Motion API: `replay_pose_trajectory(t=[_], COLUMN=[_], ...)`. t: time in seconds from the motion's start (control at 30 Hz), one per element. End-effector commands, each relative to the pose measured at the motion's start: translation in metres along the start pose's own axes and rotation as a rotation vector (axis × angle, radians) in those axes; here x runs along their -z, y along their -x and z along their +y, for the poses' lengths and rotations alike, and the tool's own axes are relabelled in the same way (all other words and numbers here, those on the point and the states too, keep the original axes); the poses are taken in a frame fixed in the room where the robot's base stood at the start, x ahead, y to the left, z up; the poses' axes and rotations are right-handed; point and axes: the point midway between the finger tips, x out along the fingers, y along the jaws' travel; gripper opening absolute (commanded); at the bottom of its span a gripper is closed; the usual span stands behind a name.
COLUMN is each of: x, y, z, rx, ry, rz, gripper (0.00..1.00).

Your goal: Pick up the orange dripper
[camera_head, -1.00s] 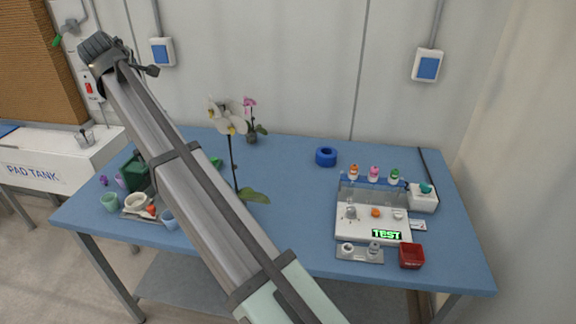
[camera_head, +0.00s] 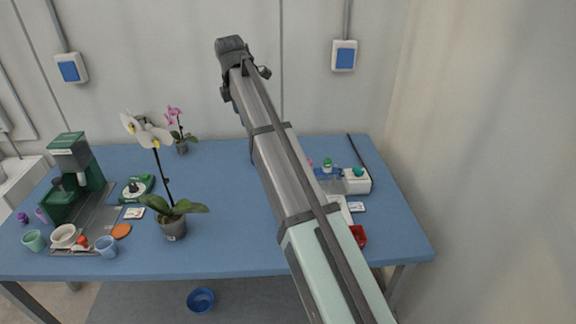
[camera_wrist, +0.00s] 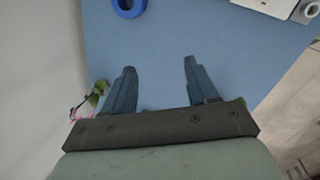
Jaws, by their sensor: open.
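My gripper (camera_wrist: 159,65) is open and empty in the wrist view, with its two fingers apart above the bare blue tabletop. In the head view my arm rises across the middle, its end high against the wall. The orange dripper cannot be made out for certain now. A small orange piece on the white test station showed a second ago, but my arm now covers that part. The station's edge (camera_wrist: 265,6) is at the top right of the wrist view.
A blue ring (camera_wrist: 128,14) lies beyond my fingers. A potted white orchid (camera_head: 172,228), a green machine (camera_head: 73,157) and several cups stand at left. A red box (camera_head: 358,236) and a white box (camera_head: 357,184) are at right.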

Motion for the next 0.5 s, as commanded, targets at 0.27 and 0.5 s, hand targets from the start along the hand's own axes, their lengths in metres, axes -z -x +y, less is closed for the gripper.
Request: replay_pose_trajectory(t=[0.27,0.5], x=[-0.088,-0.114], y=[-0.016,-0.020], z=[-0.061,-0.084], rx=[0.158,0.206], ry=[0.053,0.078], rz=[0.094,0.138], gripper=[0.58,0.58])
